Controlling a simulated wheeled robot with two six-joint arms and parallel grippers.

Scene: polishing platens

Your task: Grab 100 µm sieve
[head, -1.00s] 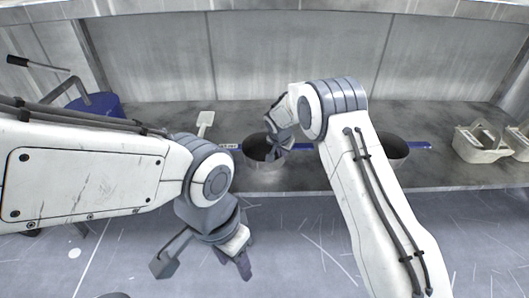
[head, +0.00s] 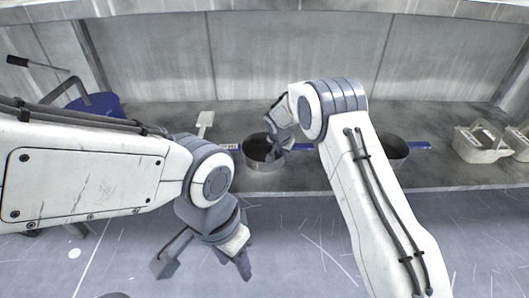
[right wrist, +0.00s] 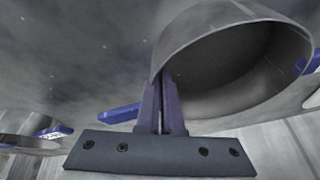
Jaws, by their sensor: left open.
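A round grey metal sieve (head: 262,155) stands on the bench in the head view, with a blue handle bearing a small white label (head: 229,146); I cannot read the label. My right gripper (head: 276,152) is at its right rim. In the right wrist view the sieve (right wrist: 245,70) is large, and the fingers of my right gripper (right wrist: 160,105) are close together at its wall, apparently pinching it. A second sieve (head: 397,147) with a blue handle stands further right, partly hidden by my right arm. My left gripper (head: 205,262) is open and empty, in front of the bench.
A white scoop-like tool (head: 205,120) lies behind the left sieve. A blue bucket (head: 100,105) stands at the left. Pale baskets (head: 483,145) sit at the right end of the bench (head: 450,178). A wall closes the back and a shelf edge crosses above.

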